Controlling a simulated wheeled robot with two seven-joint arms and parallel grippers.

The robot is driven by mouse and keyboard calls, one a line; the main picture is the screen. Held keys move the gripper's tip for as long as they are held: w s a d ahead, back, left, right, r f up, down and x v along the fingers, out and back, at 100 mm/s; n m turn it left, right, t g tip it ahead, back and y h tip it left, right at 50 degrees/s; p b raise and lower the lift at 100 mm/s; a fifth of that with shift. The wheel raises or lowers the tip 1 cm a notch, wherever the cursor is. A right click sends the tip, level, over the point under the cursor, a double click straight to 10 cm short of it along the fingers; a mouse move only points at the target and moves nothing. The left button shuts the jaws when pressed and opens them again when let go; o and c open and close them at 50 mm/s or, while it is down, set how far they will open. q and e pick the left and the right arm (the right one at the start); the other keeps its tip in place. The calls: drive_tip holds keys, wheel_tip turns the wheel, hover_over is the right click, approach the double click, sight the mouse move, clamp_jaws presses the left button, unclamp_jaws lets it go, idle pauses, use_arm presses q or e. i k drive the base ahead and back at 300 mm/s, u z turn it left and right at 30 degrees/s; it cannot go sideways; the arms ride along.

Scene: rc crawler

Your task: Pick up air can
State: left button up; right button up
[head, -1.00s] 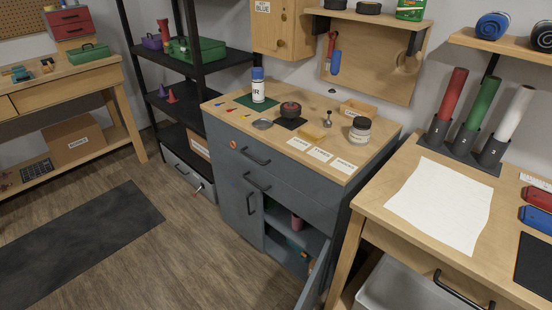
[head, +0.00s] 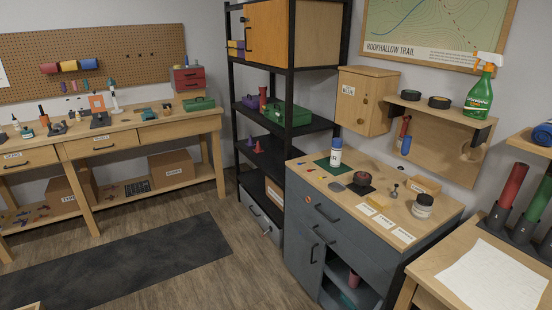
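The likely air can is a white can with a blue cap (head: 336,152).
The grey cabinet (head: 299,222) has its lower compartment open. Its top also holds a dark round item (head: 361,179), a jar (head: 423,205) and white cards. A black shelf unit (head: 290,68) stands left of it. A dark floor mat (head: 120,262) lies in front.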

sight(336, 150)
drive_tip(key=u, duration=0.7)
drive_tip(key=i, duration=2.1)
drive_tip(key=z, duration=0.95)
